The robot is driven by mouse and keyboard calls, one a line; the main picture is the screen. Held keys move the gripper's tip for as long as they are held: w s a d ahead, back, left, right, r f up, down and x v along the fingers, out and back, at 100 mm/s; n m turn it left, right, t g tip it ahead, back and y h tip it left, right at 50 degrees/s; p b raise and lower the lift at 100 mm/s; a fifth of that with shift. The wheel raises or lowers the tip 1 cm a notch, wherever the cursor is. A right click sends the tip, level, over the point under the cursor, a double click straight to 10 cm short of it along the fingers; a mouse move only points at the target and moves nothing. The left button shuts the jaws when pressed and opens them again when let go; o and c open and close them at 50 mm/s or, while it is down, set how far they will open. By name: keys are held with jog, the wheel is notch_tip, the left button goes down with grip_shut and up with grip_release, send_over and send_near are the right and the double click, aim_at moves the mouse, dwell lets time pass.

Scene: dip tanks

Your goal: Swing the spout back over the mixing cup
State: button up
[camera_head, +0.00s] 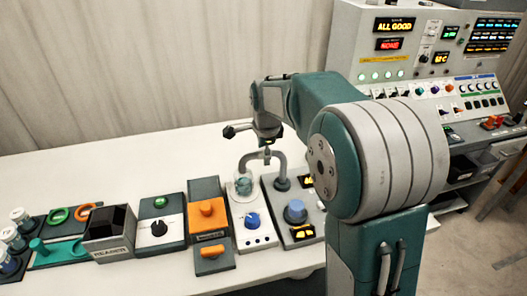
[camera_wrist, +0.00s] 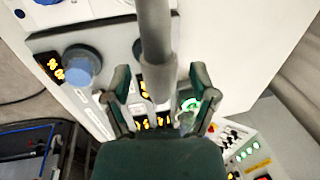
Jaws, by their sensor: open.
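The spout (camera_head: 278,162) is a grey bent pipe rising from a dark round base on a grey unit. Its free end hangs down above or close to the clear mixing cup (camera_head: 243,186), which has a teal tint; exact alignment is hard to tell. My gripper (camera_head: 266,142) is just above the top of the spout, fingers pointing down. In the wrist view the spout (camera_wrist: 155,45) runs between the two open fingers of my gripper (camera_wrist: 160,85). I cannot see whether a finger touches it. The cup is not clearly seen in the wrist view.
The spout's unit has a blue knob (camera_head: 295,211), also in the wrist view (camera_wrist: 80,68). A smaller blue knob (camera_head: 252,220) is on the cup's unit. Left stand an orange block (camera_head: 207,214) and a dark bin (camera_head: 110,232). A control console (camera_head: 430,60) stands at right.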

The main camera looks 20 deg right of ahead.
grip_shut()
jog(key=shift+s, duration=0.15)
jog(key=s+d+n+g+y, duration=0.2)
jog(key=s+d+n, duration=0.3)
jog(key=n, duration=1.3)
jog(key=shift+s+d, duration=0.3)
jog(key=shift+d, duration=0.25)
jog(key=shift+f, duration=0.1)
grip_release()
